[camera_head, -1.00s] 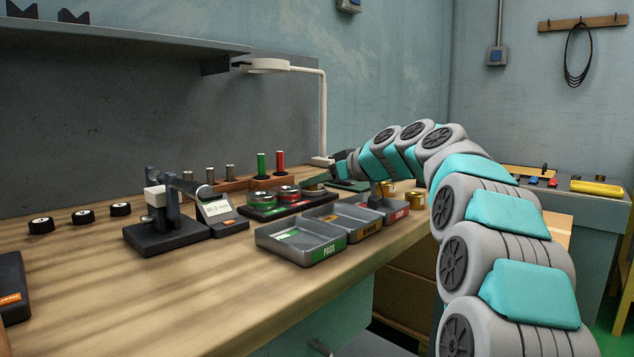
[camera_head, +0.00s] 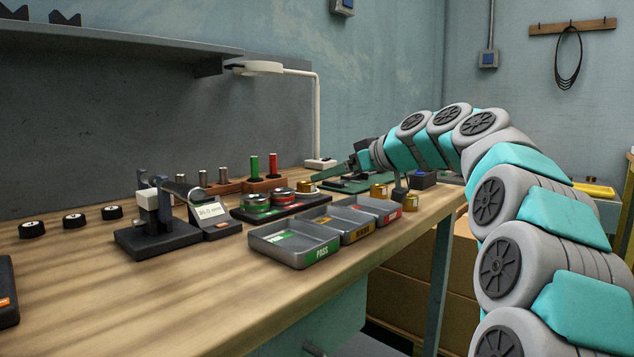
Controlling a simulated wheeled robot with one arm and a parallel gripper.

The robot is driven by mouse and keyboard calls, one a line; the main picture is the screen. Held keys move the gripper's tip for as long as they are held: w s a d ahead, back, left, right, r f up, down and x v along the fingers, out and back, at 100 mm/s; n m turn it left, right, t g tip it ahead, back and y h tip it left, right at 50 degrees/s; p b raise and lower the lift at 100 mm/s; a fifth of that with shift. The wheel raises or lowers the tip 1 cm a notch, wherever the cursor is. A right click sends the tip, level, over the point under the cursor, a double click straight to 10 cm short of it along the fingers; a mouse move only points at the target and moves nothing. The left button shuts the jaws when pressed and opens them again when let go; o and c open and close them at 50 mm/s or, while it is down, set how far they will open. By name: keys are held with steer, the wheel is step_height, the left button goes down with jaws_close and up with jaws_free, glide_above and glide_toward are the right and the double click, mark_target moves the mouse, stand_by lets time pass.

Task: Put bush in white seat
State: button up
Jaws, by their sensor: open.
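A gold bush (camera_head: 305,186) sits at the third, far seat of a dark block (camera_head: 288,206), and a pale rim (camera_head: 308,192) shows under it. That pale rim looks like the white seat; how deep the bush sits cannot be told. Nearer on the same block are a green seat (camera_head: 257,203) and a red seat (camera_head: 282,195). More gold bushes stand to the right: one (camera_head: 378,190) behind the trays and one (camera_head: 411,202) by the bench edge. My gripper (camera_head: 352,163) is open, just right of and behind the seated bush, apart from it. Its fingertips are small and partly unclear.
Grey trays (camera_head: 295,258) line the bench front, the nearest marked PASS. A black fixture (camera_head: 160,237) stands left of the block. Green and red pins (camera_head: 273,166) stand behind it, and a white lamp post (camera_head: 317,120) rises behind.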

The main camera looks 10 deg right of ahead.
steer(key=shift+v, duration=2.3)
